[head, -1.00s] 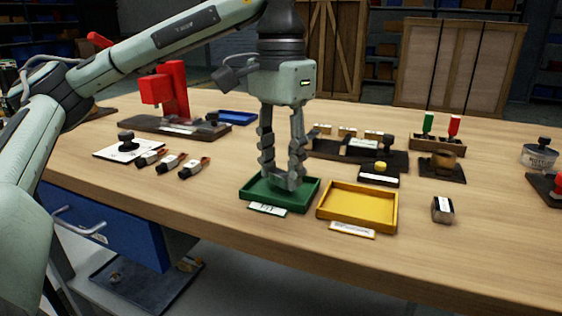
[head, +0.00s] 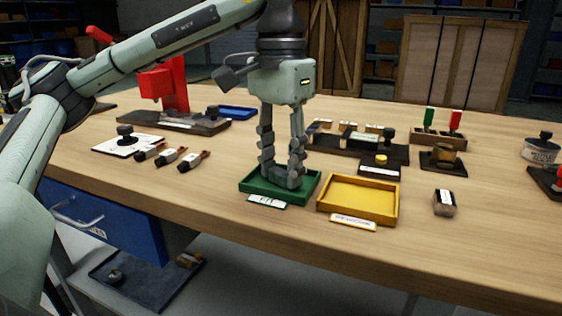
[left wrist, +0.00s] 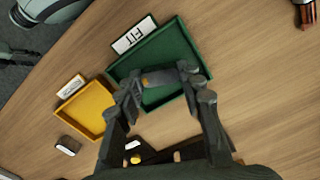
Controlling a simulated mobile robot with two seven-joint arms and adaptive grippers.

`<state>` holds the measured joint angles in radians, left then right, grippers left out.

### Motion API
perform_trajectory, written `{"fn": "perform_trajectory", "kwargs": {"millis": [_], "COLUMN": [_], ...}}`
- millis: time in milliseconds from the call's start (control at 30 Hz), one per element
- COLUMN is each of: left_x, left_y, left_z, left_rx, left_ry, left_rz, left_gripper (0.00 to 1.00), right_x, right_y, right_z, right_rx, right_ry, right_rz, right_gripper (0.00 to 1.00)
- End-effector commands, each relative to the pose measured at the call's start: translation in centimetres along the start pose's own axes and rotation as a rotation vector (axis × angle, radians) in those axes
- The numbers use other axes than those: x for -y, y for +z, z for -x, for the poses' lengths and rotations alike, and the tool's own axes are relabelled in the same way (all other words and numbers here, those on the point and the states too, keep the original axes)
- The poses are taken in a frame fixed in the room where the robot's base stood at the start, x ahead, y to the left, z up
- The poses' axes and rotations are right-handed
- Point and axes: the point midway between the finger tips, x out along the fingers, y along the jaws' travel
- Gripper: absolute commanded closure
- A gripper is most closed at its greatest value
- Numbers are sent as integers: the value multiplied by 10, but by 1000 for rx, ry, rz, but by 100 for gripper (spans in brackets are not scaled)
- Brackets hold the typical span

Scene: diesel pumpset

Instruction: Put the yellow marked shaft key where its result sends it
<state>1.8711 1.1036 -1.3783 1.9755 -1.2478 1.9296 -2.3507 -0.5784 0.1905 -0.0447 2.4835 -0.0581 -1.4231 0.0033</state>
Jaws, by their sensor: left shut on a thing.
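My left gripper (head: 288,184) points down into the green tray (head: 247,186), its fingertips low inside the tray walls. The tray's label (left wrist: 134,35) reads FIT. The yellow tray (head: 358,200) stands just to the right in the head view and looks empty. My right gripper is not in view.
A dark fixture (head: 335,145) and a yellow-button box (head: 379,167) stand behind the trays. A small labelled block (head: 444,202) lies to the right. Several tagged pieces (head: 169,157), a black-knobbed stamp (head: 127,136) and a red press (head: 167,88) stand left. The front right tabletop is clear.

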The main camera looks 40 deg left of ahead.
Motion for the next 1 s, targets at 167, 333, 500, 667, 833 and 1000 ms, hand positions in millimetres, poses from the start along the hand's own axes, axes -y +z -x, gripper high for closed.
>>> {"fn": "perform_trajectory", "kwargs": {"millis": [167, 333, 500, 667, 833, 1000], "left_x": [0, 0, 0, 0, 0, 0], "left_y": [0, 0, 0, -1, -1, -1], "left_z": [-1, -1, -1, 6, 35, 67], "left_rx": [0, 0, 0, -1, -6, -6], "left_ry": [0, 0, 0, 1, 0, -2], "left_rz": [0, 0, 0, 0, 0, 0], "left_gripper": [52, 39, 39, 39, 39, 39], "right_x": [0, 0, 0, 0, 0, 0], "right_y": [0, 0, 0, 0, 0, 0], "right_z": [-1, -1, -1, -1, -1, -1], "right_rx": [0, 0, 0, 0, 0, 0], "right_ry": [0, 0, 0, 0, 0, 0], "right_rz": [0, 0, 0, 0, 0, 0], "right_gripper": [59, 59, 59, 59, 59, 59]}}
